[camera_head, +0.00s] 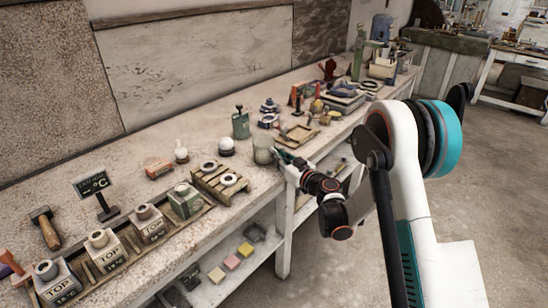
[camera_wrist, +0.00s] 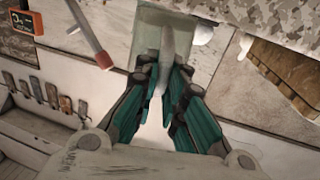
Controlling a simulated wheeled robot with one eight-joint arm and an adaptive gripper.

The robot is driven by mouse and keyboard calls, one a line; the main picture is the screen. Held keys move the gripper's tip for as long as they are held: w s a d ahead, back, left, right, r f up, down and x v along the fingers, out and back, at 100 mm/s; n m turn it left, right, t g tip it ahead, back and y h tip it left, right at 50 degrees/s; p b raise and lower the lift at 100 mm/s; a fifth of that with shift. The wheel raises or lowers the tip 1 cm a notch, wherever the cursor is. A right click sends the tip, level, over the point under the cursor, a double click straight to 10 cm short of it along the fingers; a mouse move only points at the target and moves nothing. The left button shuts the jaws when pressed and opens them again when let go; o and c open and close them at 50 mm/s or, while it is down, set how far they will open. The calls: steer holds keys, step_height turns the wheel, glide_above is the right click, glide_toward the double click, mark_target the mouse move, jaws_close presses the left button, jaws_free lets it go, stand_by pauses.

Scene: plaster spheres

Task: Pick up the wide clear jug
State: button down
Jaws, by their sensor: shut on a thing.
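The wide clear jug (camera_head: 263,148) stands near the front edge of the long workbench in the head view, pale green and see-through. My gripper (camera_head: 279,157) reaches it from the right, at its right side. In the wrist view the jug (camera_wrist: 147,18) fills the top middle. My gripper's teal-padded fingers (camera_wrist: 163,78) are shut on a pale upright part of it, which looks like its handle. The fingertips partly hide that part. I cannot tell whether the jug's base touches the bench.
A white ball (camera_head: 226,147) and a green canister (camera_head: 240,124) stand close behind the jug. The floor (camera_head: 335,262) in front is open.

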step_height(320, 180, up, 20)
steer(key=p, duration=0.6)
steer(key=shift+f+p, duration=0.25)
steer(key=shift+p, duration=0.15)
